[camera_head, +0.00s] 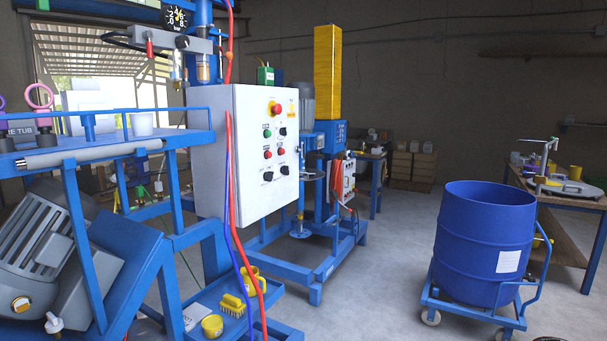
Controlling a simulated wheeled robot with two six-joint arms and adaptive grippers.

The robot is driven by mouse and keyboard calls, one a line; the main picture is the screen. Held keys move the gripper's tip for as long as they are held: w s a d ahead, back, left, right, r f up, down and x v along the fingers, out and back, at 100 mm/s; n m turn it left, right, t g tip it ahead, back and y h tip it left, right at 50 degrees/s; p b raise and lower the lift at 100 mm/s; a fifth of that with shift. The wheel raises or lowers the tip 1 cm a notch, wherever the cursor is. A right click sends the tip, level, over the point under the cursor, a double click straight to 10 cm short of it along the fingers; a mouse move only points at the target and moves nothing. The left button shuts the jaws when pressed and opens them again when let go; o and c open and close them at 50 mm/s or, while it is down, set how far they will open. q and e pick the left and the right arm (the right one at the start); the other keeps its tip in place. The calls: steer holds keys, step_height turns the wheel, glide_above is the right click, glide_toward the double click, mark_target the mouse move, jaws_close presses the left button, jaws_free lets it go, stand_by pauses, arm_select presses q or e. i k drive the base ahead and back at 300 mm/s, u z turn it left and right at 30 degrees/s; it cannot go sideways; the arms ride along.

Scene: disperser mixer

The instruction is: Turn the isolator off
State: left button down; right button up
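A white control cabinet (215,150) stands at the centre left on a blue machine frame. Its front has a red emergency-stop button on a yellow plate (276,109), green and red buttons and several black rotary knobs (268,176). A smaller white control box (343,178) with red parts is on the machine behind it. I cannot tell which switch is the isolator, and the knob positions are too small to read. Neither of my grippers is in view.
Red and blue hoses (232,200) hang by the cabinet. A blue frame with a grey motor (40,240) fills the left. A blue drum (485,240) on a wheeled trolley stands right, near a table (560,200). Grey floor between them is clear.

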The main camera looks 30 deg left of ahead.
mark_target(268, 176)
steer(key=u, duration=0.25)
steer(key=i, duration=0.9)
steer(key=u, duration=0.65)
